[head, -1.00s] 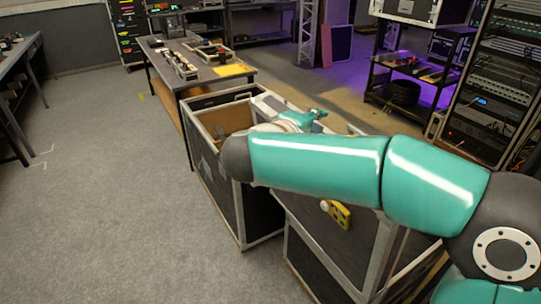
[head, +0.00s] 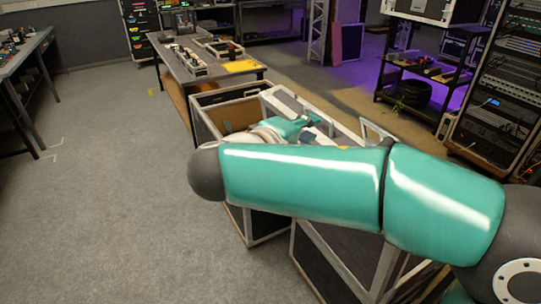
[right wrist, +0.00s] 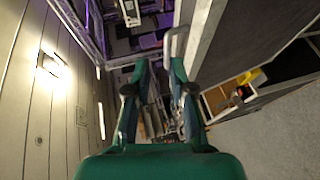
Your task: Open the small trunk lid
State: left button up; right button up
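A dark trunk with pale metal edges (head: 355,262) stands low in front of me in the head view, largely hidden behind my right arm. A pale handle (head: 376,130) shows just past the arm; a pale handle bar (right wrist: 170,45) also shows in the right wrist view, at the edge of a dark panel (right wrist: 245,35), close to the fingertips. My right gripper (head: 312,122) is over the dark cases, small and partly hidden by its own arm. In the right wrist view its fingers (right wrist: 159,65) are apart with nothing clearly between them. My left gripper is not in view.
An open-topped case (head: 243,116) with a brown inside stands just beyond. A workbench (head: 207,67) with parts is behind it. A shelf cart (head: 425,78) and equipment rack (head: 505,95) stand at right. The carpet (head: 110,190) at left is clear.

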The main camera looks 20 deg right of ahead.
jog(key=f+v, duration=0.2)
jog(key=v, duration=0.8)
jog(key=shift+a, duration=0.45)
jog(key=shift+s, duration=0.15)
dwell(0.7)
